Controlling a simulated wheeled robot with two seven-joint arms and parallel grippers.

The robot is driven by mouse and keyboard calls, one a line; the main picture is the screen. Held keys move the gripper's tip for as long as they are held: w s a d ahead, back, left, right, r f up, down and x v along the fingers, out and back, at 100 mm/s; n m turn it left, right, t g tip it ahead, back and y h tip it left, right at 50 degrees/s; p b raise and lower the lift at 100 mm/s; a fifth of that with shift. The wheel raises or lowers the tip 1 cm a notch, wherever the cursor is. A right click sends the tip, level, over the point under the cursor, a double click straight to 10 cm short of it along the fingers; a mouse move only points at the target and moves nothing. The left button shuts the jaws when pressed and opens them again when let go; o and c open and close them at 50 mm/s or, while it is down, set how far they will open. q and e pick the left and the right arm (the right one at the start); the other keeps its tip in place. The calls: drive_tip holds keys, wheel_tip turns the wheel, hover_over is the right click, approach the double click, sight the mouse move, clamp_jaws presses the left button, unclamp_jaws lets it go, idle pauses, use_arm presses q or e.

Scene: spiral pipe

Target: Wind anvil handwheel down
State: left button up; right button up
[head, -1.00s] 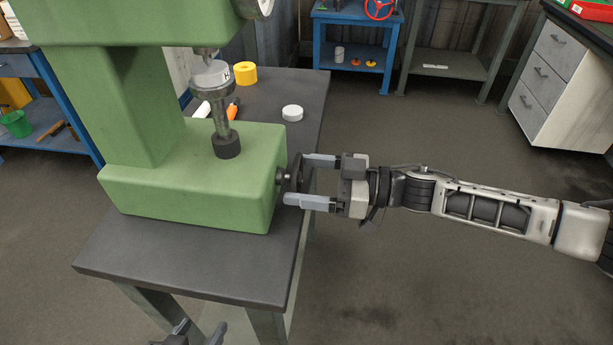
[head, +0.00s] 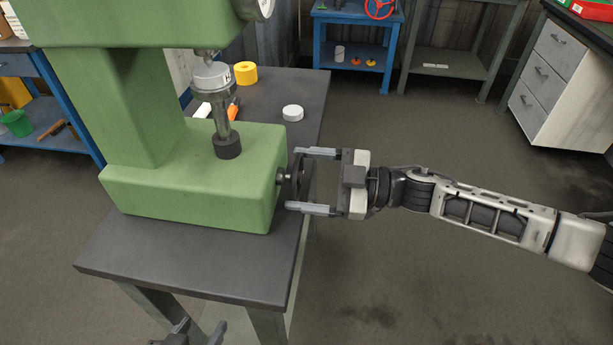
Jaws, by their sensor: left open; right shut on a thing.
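The green tester (head: 190,185) stands on a dark bench. Its anvil (head: 211,78), a grey round block on a metal post (head: 224,120), rises from the base. The dark handwheel (head: 299,178) sits on the base's right side, seen nearly edge-on. My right gripper (head: 294,180) comes in from the right, with one finger above and one below the handwheel, shut on its rim. The fingers partly hide the wheel. My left gripper (head: 194,334) is open and empty at the bottom edge, mostly cut off.
A yellow ring (head: 245,72), a white disc (head: 292,113) and an orange-handled tool (head: 233,108) lie on the bench (head: 180,262) behind the base. A blue shelf (head: 352,45) and white drawers (head: 555,85) stand behind. The floor around my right arm is clear.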

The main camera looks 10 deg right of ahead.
drive_tip(key=shift+n, duration=0.9)
drive_tip(key=o, duration=1)
drive_tip(key=shift+c, duration=0.2)
drive_tip(key=b+v, duration=0.2)
drive_tip(key=v, duration=1.4)
drive_tip(key=shift+b, duration=0.3)
drive_tip(key=shift+r, duration=0.1)
